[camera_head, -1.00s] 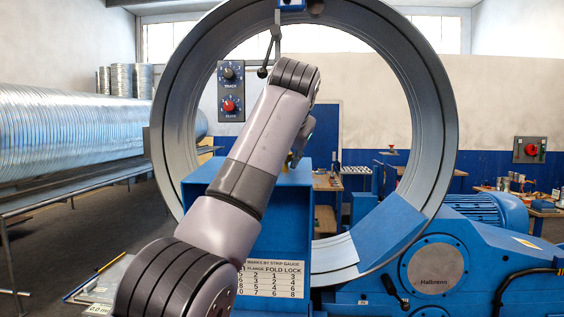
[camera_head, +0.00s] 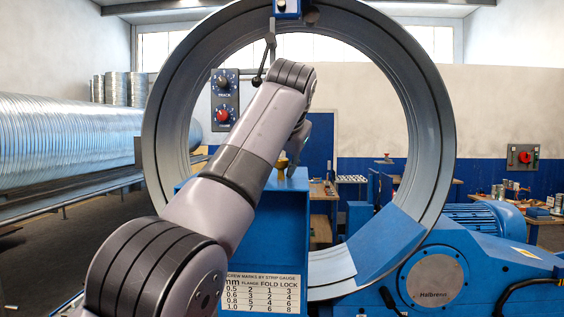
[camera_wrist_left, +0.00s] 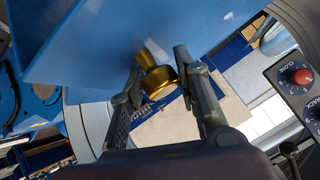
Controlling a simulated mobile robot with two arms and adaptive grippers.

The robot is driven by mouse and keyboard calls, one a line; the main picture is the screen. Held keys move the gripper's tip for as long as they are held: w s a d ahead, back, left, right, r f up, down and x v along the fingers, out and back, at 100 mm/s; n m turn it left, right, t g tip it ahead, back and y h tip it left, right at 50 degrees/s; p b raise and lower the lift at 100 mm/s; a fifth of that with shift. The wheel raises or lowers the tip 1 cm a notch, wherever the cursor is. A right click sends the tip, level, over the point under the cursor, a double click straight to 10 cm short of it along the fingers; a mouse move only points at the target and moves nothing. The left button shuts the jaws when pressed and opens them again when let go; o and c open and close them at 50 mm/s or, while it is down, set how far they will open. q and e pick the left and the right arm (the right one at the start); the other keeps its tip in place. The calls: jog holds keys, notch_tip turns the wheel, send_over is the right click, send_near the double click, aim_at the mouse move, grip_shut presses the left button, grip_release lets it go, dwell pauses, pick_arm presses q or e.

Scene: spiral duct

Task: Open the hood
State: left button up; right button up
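A blue box-shaped housing (camera_head: 285,215) stands in front of the large ring, with a screw-mark label on its front; I take it to be the hood. A brass knob (camera_head: 282,162) shows at its top, partly hidden by my left arm. In the left wrist view the brass knob (camera_wrist_left: 158,82) is large, against the blue panel (camera_wrist_left: 100,45). My left gripper (camera_wrist_left: 160,62) is open, with one finger on each side of the knob; I cannot tell whether either touches it. In the head view my left arm mostly hides this gripper. My right gripper is not in view.
A large grey ring (camera_head: 432,130) surrounds the arm's far end. A control panel with a black and a red knob (camera_head: 224,100) hangs inside it. A blue motor housing (camera_head: 470,260) stands at right. Spiral duct (camera_head: 65,130) lies on a rack at left.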

pick_arm(q)
jog(key=o, duration=0.3)
jog(key=shift+w+a, duration=0.1)
jog(key=shift+a, duration=0.05)
